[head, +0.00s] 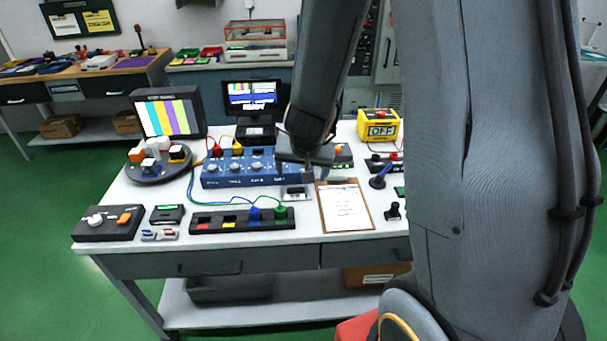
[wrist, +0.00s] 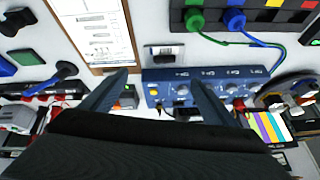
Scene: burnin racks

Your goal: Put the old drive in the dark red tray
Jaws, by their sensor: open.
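My gripper (wrist: 158,82) is open and empty, with its two fingers apart above the workbench; its wrist end also shows in the head view (head: 308,172). A small flat black-and-white item (wrist: 164,53), perhaps the old drive, lies on the bench between the clipboard and the blue panel. It also shows in the head view (head: 295,193), in front of the blue panel. The fingers are apart from it. I cannot pick out a dark red tray for certain; a red thing (head: 355,328) shows partly at the bottom of the head view, mostly hidden by my arm.
The blue knob panel (head: 240,168) and clipboard (head: 345,207) flank the item. A black strip (head: 240,221) with green and blue plugs lies in front. A colour-bar monitor (head: 168,115), round turntable (head: 158,165) and yellow display box (head: 378,126) stand around. Cables cross the bench.

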